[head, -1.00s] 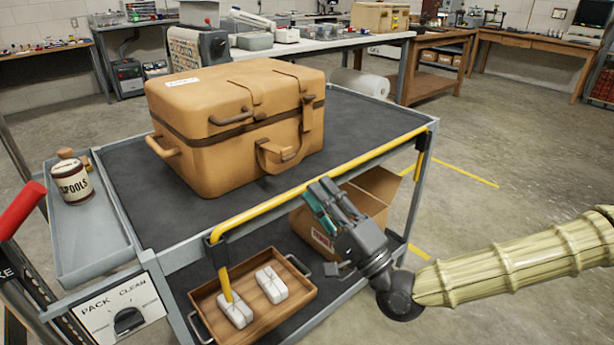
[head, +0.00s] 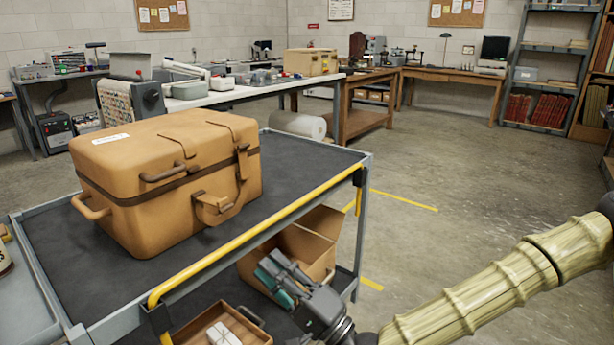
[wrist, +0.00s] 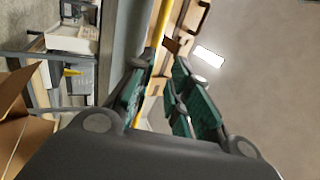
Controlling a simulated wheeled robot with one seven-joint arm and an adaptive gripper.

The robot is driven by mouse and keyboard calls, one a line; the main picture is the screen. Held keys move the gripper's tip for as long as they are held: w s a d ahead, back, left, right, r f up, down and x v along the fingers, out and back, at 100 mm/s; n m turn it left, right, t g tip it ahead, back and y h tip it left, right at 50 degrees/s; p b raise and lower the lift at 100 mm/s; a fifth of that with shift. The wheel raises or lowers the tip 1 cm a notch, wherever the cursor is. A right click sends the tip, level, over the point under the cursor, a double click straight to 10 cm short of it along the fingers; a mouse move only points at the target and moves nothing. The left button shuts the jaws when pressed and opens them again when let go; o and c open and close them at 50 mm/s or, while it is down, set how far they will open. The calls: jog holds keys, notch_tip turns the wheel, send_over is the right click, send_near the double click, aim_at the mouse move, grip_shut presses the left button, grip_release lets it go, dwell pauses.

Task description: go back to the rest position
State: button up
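My gripper (head: 280,272) is at the lower middle of the head view, in front of the cart's yellow-railed side and apart from the case. In the wrist view its green-padded fingers (wrist: 155,98) stand apart with nothing held between them. My pale ribbed arm reaches in from the right. A tan case (head: 170,180) with brown straps and handles sits shut on the cart's dark top (head: 300,150).
The yellow rail (head: 250,232) runs along the cart's near edge. An open cardboard box (head: 310,248) and a wooden tray (head: 245,325) with a white block are on the lower shelf. The concrete floor (head: 450,200) to the right is clear. Benches stand behind.

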jog(key=s+d+f+n+g+h, duration=0.1)
jog(key=s+f+g+h, duration=0.25)
jog(key=f, duration=1.05)
jog(key=s+f+n+g+h, duration=0.15)
jog(key=s+f+h, duration=0.25)
jog(key=f, duration=1)
jog(key=s+d+f+n+g+h, duration=0.1)
jog(key=s+d+f+g+h, duration=0.15)
jog(key=s+d+f, duration=0.45)
jog(key=s+d+f+n+g+h, duration=0.1)
jog(key=s+d+f+g+h, duration=0.15)
jog(key=d+f, duration=0.5)
jog(key=s+d+f+n+g+h, duration=0.1)
jog(key=s+d+f+h, duration=0.25)
jog(key=d, duration=0.35)
jog(key=s+d+f+n+g+h, duration=0.1)
jog(key=s+d+f+g+h, duration=0.15)
jog(key=s+d, duration=0.35)
notch_tip(320, 180, up, 23)
jog(key=d+p, duration=0.2)
jog(key=p, duration=2.2)
jog(key=shift+w+r+t, duration=0.15)
jog(key=shift+w+t, duration=0.2)
